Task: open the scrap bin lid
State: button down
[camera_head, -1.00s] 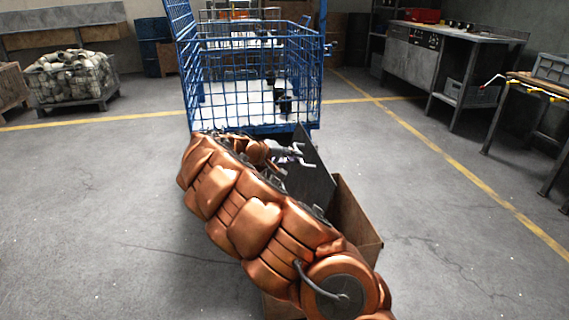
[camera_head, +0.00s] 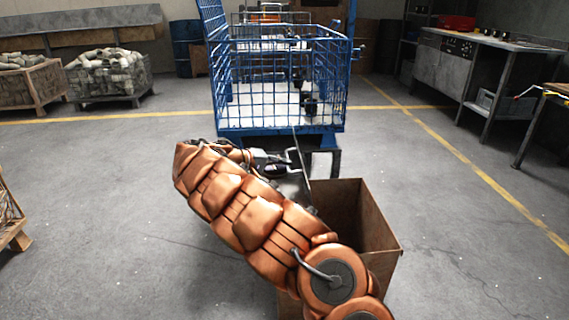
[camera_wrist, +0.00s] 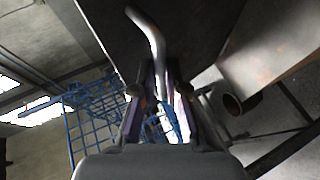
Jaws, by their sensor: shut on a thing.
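The scrap bin (camera_head: 378,240) is a brown open-topped box in front of me, partly hidden behind my copper-coloured arm. Its dark lid (camera_head: 303,172) stands up at the bin's left side and shows almost edge-on. In the wrist view the lid (camera_wrist: 195,25) is a broad dark panel across the top. A bent grey metal handle (camera_wrist: 148,35) runs from the lid down between my fingers. My gripper (camera_wrist: 160,95) is shut on this handle. In the head view my gripper (camera_head: 280,160) is small, beside the lid's left face.
A blue wire cage cart (camera_head: 280,95) stands just behind the bin. Crates of pale scrap (camera_head: 108,72) are at the back left, and another crate (camera_head: 10,215) is at the left edge. A grey workbench (camera_head: 480,75) is at the right. The floor between is clear.

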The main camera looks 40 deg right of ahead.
jog(key=shift+s+d+f, duration=0.1)
jog(key=shift+s+f, duration=0.1)
jog(key=shift+f, duration=0.45)
jog(key=c, duration=1.4)
grip_release()
jog(key=shift+o, duration=0.9)
jog(key=shift+w, duration=0.1)
jog(key=shift+r, duration=0.2)
jog(key=shift+w+r, duration=0.1)
jog(key=v, duration=1.2)
